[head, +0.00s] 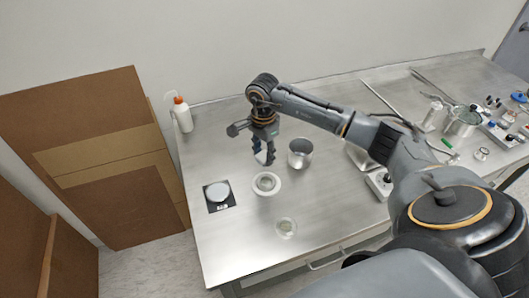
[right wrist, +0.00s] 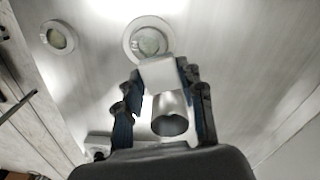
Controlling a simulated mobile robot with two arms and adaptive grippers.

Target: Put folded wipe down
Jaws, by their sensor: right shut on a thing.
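My right gripper (head: 264,158) is shut on the folded wipe (head: 261,157), a small white piece held between its fingertips above the steel bench (head: 330,215). In the right wrist view the wipe (right wrist: 158,73) shows as a white square between the fingers of the right gripper (right wrist: 160,88). In the head view the gripper is left of a metal cup (head: 300,153) and above a white ring-shaped dish (head: 267,184). My left gripper is not in view.
A black pad with a white disc (head: 218,193) lies at the left. A white bottle with an orange cap (head: 182,115) stands at the back left. Several items and a pot (head: 462,122) crowd the right. The front middle bench is clear.

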